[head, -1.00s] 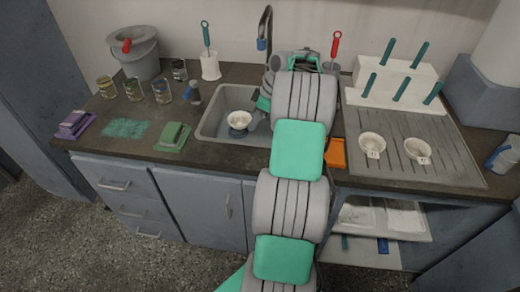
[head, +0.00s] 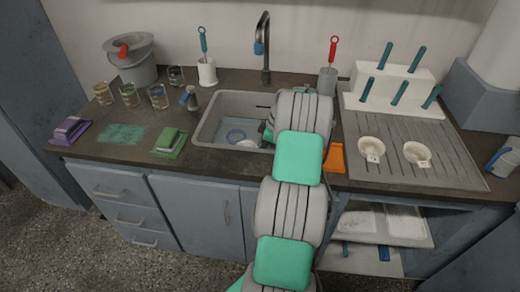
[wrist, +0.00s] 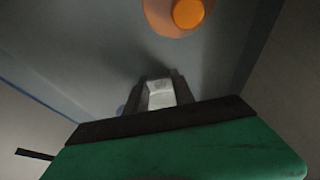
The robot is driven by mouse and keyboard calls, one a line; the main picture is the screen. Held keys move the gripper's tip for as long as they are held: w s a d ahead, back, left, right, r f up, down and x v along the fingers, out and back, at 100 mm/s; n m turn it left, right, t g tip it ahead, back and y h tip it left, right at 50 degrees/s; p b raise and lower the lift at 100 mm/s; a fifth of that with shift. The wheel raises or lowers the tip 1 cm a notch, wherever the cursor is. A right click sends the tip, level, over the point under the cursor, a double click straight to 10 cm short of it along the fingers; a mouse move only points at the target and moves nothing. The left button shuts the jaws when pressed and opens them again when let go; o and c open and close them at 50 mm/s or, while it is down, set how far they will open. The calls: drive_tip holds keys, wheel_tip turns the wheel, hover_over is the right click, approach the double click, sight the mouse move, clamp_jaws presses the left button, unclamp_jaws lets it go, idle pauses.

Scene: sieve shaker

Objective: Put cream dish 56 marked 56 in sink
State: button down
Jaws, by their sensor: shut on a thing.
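A pale dish (head: 247,144) is low inside the grey sink (head: 207,127) in the head view, partly hidden by my arm; its marking cannot be read. In the wrist view, my gripper (wrist: 160,80) is shut on a small whitish piece (wrist: 162,97), which looks like the dish's tab. The rest of the dish is hard to make out there. In the head view my wrist reaches into the sink's right side, and the fingers are hidden. Whether the dish touches the sink floor cannot be told.
Two cream dishes (head: 371,150) (head: 417,154) with tabs lie on the drainboard (head: 450,165). A blue ring (head: 235,135) shows in the sink beside the dish. The tap (head: 264,50) stands behind the sink. An orange item (head: 334,158) lies right of my arm.

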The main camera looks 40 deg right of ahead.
drive_tip(key=c, duration=1.1)
unclamp_jaws()
drive_tip(key=shift+f, duration=0.1)
drive_tip(key=shift+o, duration=0.2)
drive_tip(key=p+v, duration=0.2)
drive_tip(key=v, duration=1)
drive_tip(key=shift+s, duration=0.1)
